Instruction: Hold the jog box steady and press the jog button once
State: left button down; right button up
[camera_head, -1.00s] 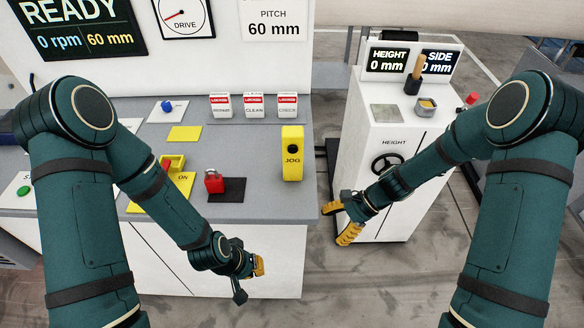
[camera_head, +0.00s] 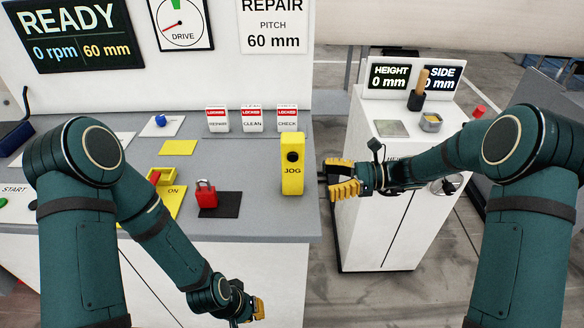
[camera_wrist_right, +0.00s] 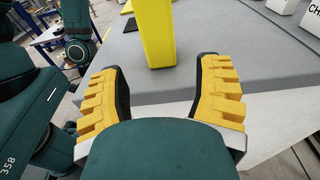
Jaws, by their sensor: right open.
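The yellow jog box (camera_head: 293,176) stands upright on the grey bench top, near its right edge. It has a dark round button (camera_head: 292,156) on its upper front and the word JOG below. My right gripper (camera_head: 333,179) is just right of the box, open and empty, pointing at it. In the right wrist view the box (camera_wrist_right: 155,35) stands ahead between the open fingers (camera_wrist_right: 160,95), apart from them. My left gripper (camera_head: 250,311) hangs low in front of the bench, below and left of the box; its jaw opening is unclear.
A red padlock (camera_head: 207,194) stands on a black mat (camera_head: 228,207) left of the box. Several locked tags (camera_head: 252,119) stand behind it. A yellow ON switch (camera_head: 165,180) is farther left. A white height cabinet (camera_head: 385,225) stands right, across a gap.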

aim_at(298, 182)
jog(key=shift+a+f, duration=0.25)
jog(key=shift+a, duration=1.65)
jog(key=shift+a+f, duration=0.2)
jog(key=shift+a, duration=1.65)
jog(key=c, duration=0.8)
jog(key=shift+o, duration=0.2)
